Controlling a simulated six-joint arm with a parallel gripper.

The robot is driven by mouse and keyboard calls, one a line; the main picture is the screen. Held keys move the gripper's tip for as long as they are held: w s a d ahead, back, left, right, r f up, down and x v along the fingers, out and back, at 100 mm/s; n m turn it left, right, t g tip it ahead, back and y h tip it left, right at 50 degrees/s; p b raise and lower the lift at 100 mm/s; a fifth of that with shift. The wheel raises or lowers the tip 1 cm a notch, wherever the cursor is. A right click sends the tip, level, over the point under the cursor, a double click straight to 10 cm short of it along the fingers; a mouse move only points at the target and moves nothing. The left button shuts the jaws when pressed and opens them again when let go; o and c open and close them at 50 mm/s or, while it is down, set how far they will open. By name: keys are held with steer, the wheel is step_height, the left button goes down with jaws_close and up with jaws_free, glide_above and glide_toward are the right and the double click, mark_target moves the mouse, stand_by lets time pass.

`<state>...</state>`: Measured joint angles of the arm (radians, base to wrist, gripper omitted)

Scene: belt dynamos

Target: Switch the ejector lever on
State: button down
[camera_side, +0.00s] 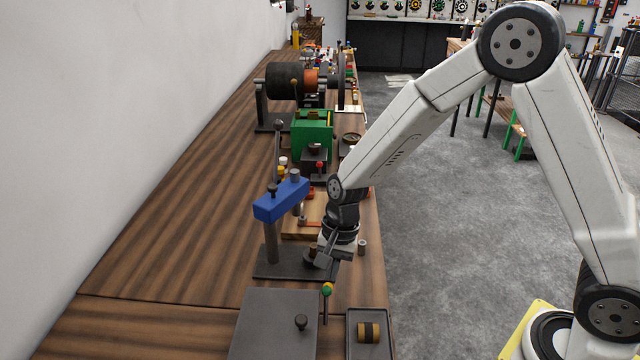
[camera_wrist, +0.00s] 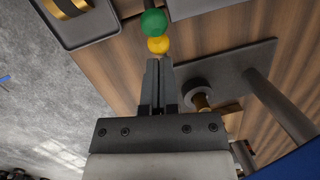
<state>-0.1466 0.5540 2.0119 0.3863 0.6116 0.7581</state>
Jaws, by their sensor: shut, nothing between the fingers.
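I cannot tell for certain that this is the ejector lever, as no label is readable. In the wrist view the green knob (camera_wrist: 154,22) and yellow ball (camera_wrist: 158,45) lie straight beyond my fingertips. My gripper (camera_side: 326,270) is shut and empty, with its tips pointing down close behind the knob. In the wrist view its fingertips (camera_wrist: 158,62) appear at the yellow ball; contact is unclear.
A blue press head (camera_side: 281,199) on a post stands left of my gripper. A dark box or plate (camera_side: 272,325) and a tray (camera_side: 353,350) holding a banded brass cylinder (camera_side: 369,331) are in front. A green machine (camera_side: 311,133) stands farther back. The bench's left side is clear.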

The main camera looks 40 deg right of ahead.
steer(key=shift+w+d+r, duration=0.2)
steer(key=shift+w+d, duration=0.05)
steer(key=shift+w+d+r, duration=0.2)
steer(key=shift+d+r, duration=0.1)
steer(key=shift+d, duration=0.05)
steer(key=v, duration=1.2)
steer(key=shift+d, duration=0.4)
steer(key=shift+w+f, duration=0.1)
steer(key=shift+f, duration=0.05)
steer(key=s+d+f+n+t+h, duration=0.1)
steer(key=s+d+f+n, duration=0.1)
steer(key=s+n, duration=0.3)
steer(key=s+d+f+n+t+h, duration=0.1)
steer(key=s+d+f+n+t, duration=0.1)
steer(key=s, duration=0.5)
steer(key=d+f+n, duration=0.1)
steer(key=f+n, duration=0.1)
steer(key=n, duration=0.1)
steer(key=shift+s+n+h, duration=0.3)
